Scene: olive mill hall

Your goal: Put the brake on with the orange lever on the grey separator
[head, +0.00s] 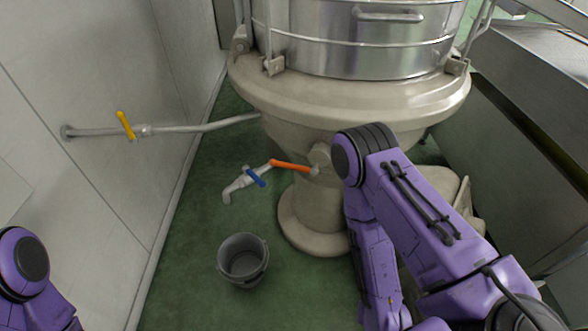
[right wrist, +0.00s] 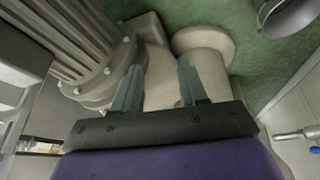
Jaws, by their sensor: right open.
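The grey separator (head: 345,105) is a large pale machine with a shiny steel drum on top and a narrower pedestal below. Its orange lever (head: 291,166) sticks out to the left from a round boss on the pedestal, lying nearly level. My right arm passes in front of the separator's right side, and its gripper is not clearly visible in the head view. In the right wrist view my right gripper (right wrist: 157,88) is open and empty, its fingers pointing at pale parts of the machine's base. I cannot make out the orange lever there. My left gripper is out of view.
A tap with a blue handle (head: 254,177) sits just left of the orange lever. A dark bucket (head: 243,259) stands on the green floor below. A wall pipe carries a yellow handle (head: 126,125). Metal panels (head: 520,150) close in the right side.

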